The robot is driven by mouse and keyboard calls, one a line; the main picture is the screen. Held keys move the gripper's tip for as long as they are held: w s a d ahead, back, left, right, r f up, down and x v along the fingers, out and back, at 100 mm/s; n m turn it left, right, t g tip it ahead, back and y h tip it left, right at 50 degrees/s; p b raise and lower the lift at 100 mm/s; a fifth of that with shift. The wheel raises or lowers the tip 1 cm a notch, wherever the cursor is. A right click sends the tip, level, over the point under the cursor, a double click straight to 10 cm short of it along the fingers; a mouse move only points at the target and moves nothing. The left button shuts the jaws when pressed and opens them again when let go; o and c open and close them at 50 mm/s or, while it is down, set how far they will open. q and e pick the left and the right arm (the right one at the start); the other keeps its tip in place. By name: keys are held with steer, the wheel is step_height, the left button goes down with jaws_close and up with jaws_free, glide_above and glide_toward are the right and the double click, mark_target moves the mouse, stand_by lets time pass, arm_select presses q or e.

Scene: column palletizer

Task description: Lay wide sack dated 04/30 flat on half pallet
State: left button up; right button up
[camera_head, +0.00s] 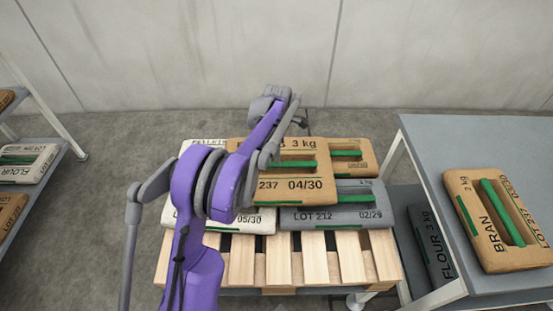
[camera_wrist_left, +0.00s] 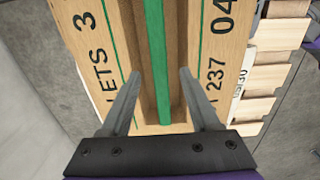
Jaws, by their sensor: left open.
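The wide brown sack (camera_head: 308,191) marked 04/30 lies flat on top of other sacks stacked on the wooden half pallet (camera_head: 292,262). Its green handle strip runs along the middle of its top. In the left wrist view the sack (camera_wrist_left: 101,48) fills the upper middle, its green strip (camera_wrist_left: 156,60) between the fingers. My left gripper (camera_wrist_left: 158,82) is open, its fingers on either side of the strip, apart from it. In the head view my purple left arm hides the sack's left part. My right gripper is not in view.
Under and beside it are a white sack (camera_head: 255,222) marked 05/30, a grey sack (camera_head: 345,215) marked 02/29 and another brown sack (camera_head: 365,155). A grey table (camera_head: 440,150) with a bran sack (camera_head: 485,240) stands right. A shelf (camera_head: 62,150) with sacks stands left.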

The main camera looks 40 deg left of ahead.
arm_select(q)
step_height(320, 180, up, 6)
steer(key=s+d+r+m+t, duration=0.1)
steer(key=s+d+r+m, duration=0.1)
steer(key=s+d+m, duration=0.4)
steer(key=s+d+r+m+t, duration=0.1)
steer(key=s+d+r+m, duration=0.3)
steer(key=d, duration=0.4)
steer(key=s+d+f+m+t, duration=0.1)
steer(key=s+d+f+m, duration=0.2)
steer(key=s+d+m, duration=0.2)
steer(key=s+d+f+m+t, duration=0.1)
steer(key=s+d+f+m, duration=0.3)
steer(key=s+m, duration=0.7)
steer(key=shift+s+d+f+t+p, duration=0.2)
steer(key=shift+s+d+t+p, duration=0.1)
steer(key=shift+s+d+p, duration=0.25)
steer(key=shift+d, duration=0.1)
